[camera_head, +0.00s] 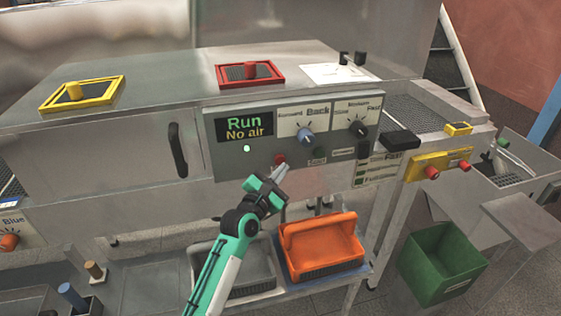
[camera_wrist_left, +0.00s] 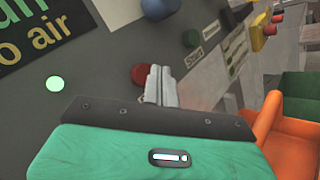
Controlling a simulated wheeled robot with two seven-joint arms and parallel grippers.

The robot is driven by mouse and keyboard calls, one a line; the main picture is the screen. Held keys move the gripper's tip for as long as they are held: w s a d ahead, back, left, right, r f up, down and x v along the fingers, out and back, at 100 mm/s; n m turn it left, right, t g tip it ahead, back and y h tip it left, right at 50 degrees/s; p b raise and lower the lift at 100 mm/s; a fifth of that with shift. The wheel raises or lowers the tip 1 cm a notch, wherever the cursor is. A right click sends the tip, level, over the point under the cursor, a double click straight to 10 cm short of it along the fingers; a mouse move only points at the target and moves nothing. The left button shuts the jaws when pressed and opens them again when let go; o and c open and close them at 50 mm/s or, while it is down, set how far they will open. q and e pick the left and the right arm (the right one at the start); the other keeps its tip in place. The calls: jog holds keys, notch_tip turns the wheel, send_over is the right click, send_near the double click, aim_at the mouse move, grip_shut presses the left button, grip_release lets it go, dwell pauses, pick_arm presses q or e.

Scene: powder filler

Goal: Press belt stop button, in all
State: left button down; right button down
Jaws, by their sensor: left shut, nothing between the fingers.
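The control panel (camera_head: 230,160) on the machine front has a display (camera_head: 246,128) reading "Run" and "No air". A small red button (camera_head: 279,159) sits low on the panel, and it also shows in the left wrist view (camera_wrist_left: 141,74). A green button (camera_head: 319,153) is to its right. My left gripper (camera_head: 281,173) is shut and empty, its fingertips just below and very near the red button. In the left wrist view the fingertips (camera_wrist_left: 160,72) overlap the button's right edge; I cannot tell whether they touch it. My right gripper is not in view.
Blue (camera_head: 305,136) and black (camera_head: 358,129) knobs are on the panel. A yellow box with red buttons (camera_head: 437,165) is to the right. An orange basket (camera_head: 321,243) stands on the shelf below, and a green bin (camera_head: 443,262) is at lower right.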

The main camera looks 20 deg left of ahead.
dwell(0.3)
pick_arm(q)
jog(key=shift+w+a, duration=0.25)
jog(key=shift+w, duration=0.1)
jog(key=shift+w+a, duration=0.3)
jog(key=shift+w, duration=0.1)
dwell(0.8)
jog(key=shift+s+d, duration=0.1)
jog(key=shift+s+d+p, duration=0.45)
jog(key=shift+s+p, duration=0.1)
jog(key=shift+s, duration=0.15)
jog(key=s+d+p, duration=0.1)
jog(key=s, duration=0.1)
jog(key=s+d+p, duration=0.1)
jog(key=s, duration=0.1)
jog(key=shift+d, duration=0.4)
